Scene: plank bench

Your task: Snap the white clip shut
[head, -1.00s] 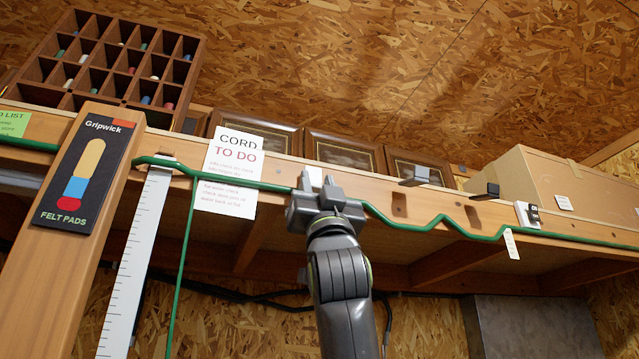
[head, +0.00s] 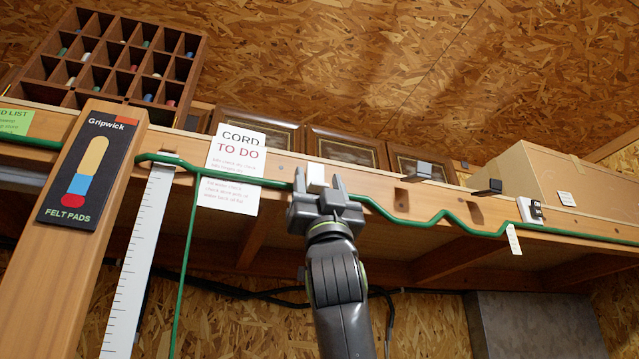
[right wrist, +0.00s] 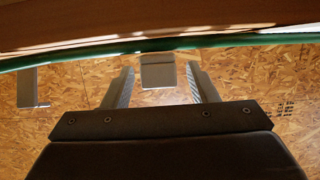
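The white clip (head: 316,176) is on the front edge of the wooden shelf, beside the green cord (head: 410,222). My right gripper (head: 319,180) is open, its two fingers on either side of the clip. In the right wrist view a pale clip piece (right wrist: 157,73) lies between the spread finger tips, below the cord, with gaps on both sides. Whether the clip's flap is open or shut is hard to tell, as the gripper partly hides it. My left gripper is not in view.
Grey clip arms (head: 424,171) and (head: 488,187) stick out from the shelf edge to the right, with a white-and-black clip (head: 530,210) beyond. A "CORD TO DO" card (head: 236,152) hangs just left of my gripper. A felt pad post (head: 88,170) stands farther left.

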